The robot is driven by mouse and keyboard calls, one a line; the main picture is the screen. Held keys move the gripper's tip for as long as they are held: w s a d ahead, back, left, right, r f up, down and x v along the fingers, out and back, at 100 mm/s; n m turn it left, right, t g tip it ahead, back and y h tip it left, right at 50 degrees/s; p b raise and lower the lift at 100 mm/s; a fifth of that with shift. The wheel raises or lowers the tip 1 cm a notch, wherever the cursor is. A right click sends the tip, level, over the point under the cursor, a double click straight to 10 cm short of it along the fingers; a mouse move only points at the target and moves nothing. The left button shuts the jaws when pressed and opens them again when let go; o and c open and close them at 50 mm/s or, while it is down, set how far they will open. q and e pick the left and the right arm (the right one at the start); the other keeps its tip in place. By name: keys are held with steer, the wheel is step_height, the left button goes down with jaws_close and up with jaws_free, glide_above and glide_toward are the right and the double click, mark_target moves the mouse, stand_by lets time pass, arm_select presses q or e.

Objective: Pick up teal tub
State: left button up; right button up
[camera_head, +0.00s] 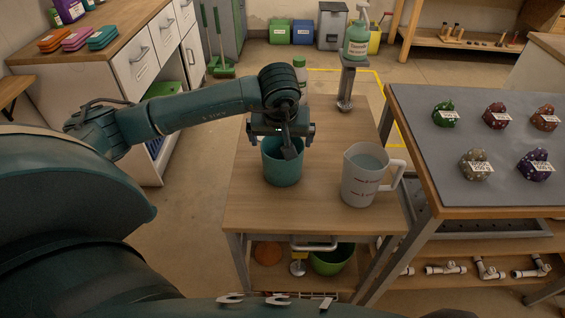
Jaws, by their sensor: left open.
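The teal tub (282,174) stands upright on the small wooden table (247,205), left of a measuring jug. My left gripper (289,152) is open and points down at the tub's top. One finger shows dark against the tub's right side of the opening; I cannot tell whether it is inside the rim or in front of it, or whether it touches. The other finger is hard to make out. The arm and gripper hide part of the far rim. My right gripper is not in view.
A translucent jug (364,176) stands close to the tub's right. A green spray bottle (356,38) stands on a post behind. A grey-topped bench (430,160) with several labelled bundles is at right.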

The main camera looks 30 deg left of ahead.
arm_select(q)
steer(key=x, duration=0.5)
steer(key=shift+d+f+p, duration=0.1)
steer(key=shift+f+p, duration=0.25)
steer(key=shift+f, duration=0.05)
steer(key=shift+w, duration=0.1)
steer(key=c, duration=0.7)
